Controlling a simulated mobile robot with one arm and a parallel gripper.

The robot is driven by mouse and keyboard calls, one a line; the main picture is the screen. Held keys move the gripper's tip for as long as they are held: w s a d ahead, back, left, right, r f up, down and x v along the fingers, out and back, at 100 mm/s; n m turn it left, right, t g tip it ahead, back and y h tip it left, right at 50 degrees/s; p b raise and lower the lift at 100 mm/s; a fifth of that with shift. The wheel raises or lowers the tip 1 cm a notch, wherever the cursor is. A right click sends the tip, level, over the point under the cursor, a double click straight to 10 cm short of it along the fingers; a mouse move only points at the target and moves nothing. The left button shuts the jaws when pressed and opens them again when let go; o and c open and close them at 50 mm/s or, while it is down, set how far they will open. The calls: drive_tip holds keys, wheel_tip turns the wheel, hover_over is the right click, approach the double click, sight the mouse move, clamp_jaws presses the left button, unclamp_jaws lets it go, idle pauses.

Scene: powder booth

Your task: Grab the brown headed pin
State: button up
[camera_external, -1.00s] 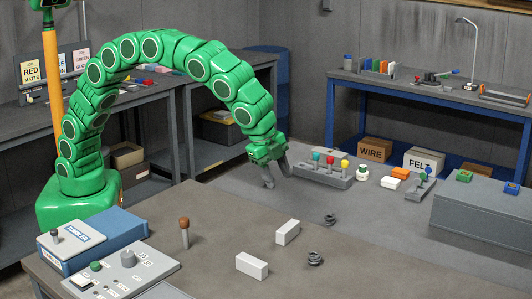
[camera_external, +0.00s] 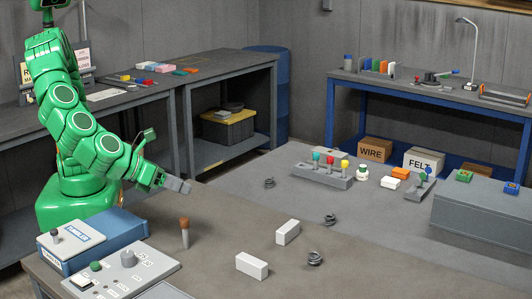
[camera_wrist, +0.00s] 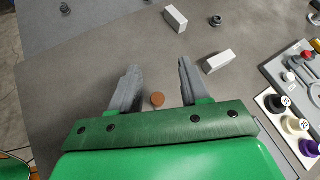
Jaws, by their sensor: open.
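The brown headed pin (camera_external: 184,232) stands upright on the grey-brown table in the external view, near the control panels. In the wrist view its round brown head (camera_wrist: 157,99) shows between my two grey fingers, a little nearer the left one. My gripper (camera_external: 176,186) is open and empty. In the external view it is above and slightly left of the pin, apart from it. The wrist view looks down on the open fingers of my gripper (camera_wrist: 158,80). The pin's shaft is hidden under its head there.
Two white blocks (camera_external: 252,265) (camera_external: 288,232) lie right of the pin. A grey control panel (camera_external: 140,272) and a blue box (camera_external: 110,231) stand left of the pin. The table close around the pin is clear.

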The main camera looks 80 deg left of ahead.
drive_tip(key=s+r+m+t+h, duration=0.1)
drive_tip(key=s+r+m+t, duration=0.1)
drive_tip(key=s+m, duration=0.2)
approach(193, 248)
drive_tip(key=shift+w+a+r, duration=0.1)
drive_tip(key=shift+w+r, duration=0.95)
drive_tip(key=shift+w, duration=0.15)
drive_tip(key=shift+x, duration=3.85)
drive_tip(key=shift+s+a, duration=0.1)
drive_tip(key=shift+a, duration=0.05)
drive_tip(key=shift+c, duration=0.4)
clamp_jaws()
